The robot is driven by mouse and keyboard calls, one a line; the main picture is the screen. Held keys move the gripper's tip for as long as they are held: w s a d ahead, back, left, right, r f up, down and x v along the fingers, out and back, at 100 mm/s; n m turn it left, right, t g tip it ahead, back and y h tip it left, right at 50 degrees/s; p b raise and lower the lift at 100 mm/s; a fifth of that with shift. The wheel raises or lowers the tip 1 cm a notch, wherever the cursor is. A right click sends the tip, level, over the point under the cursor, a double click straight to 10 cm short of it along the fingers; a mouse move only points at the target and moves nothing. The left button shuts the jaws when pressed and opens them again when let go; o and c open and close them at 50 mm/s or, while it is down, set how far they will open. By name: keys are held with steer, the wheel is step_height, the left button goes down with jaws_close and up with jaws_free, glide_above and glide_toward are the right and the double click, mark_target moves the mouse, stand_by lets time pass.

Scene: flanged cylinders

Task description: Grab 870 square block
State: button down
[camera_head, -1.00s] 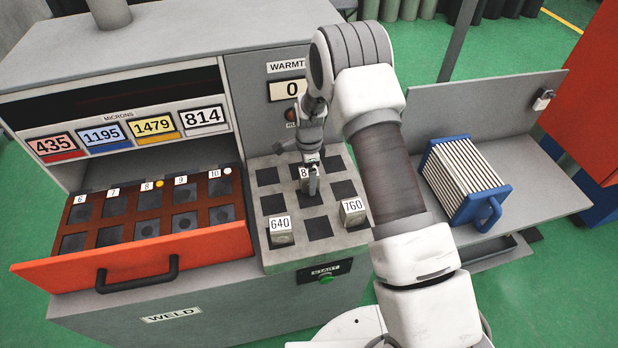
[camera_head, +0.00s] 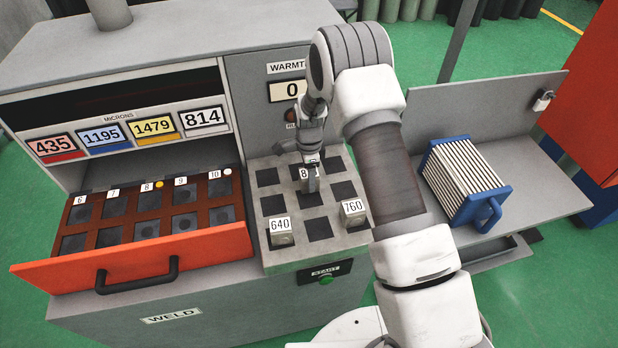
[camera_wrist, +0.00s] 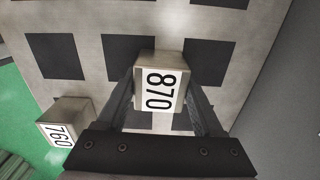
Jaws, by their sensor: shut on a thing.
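The 870 square block (camera_wrist: 160,90) is a small pale metal cube with a white label, between the two fingers of my gripper (camera_wrist: 160,100) in the wrist view. My gripper is shut on it. In the head view the block (camera_head: 307,175) sits at the middle socket of the grey panel (camera_head: 285,262), and my gripper (camera_head: 311,178) reaches down over it, hiding part of its label. I cannot tell whether the block is lifted off the panel.
The 640 block (camera_head: 281,232) and the 760 block (camera_head: 353,212) stand in front sockets of the panel. An open orange drawer (camera_head: 140,258) with dark slots is at the left. A blue-ended rack (camera_head: 463,180) is on the right shelf. Other panel sockets are empty.

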steer(key=shift+r, duration=0.15)
steer(key=shift+w+r, duration=0.1)
steer(key=shift+r, duration=0.3)
steer(key=r+b, duration=0.1)
steer(key=r, duration=0.2)
steer(key=shift+d+r, duration=0.2)
steer(key=s+d+r+b, duration=0.1)
steer(key=s+d+r, duration=0.5)
steer(key=d, duration=0.3)
steer(key=shift+s+d+r+b, duration=0.2)
steer(key=shift+r+b, duration=0.1)
steer(key=shift+b, duration=0.05)
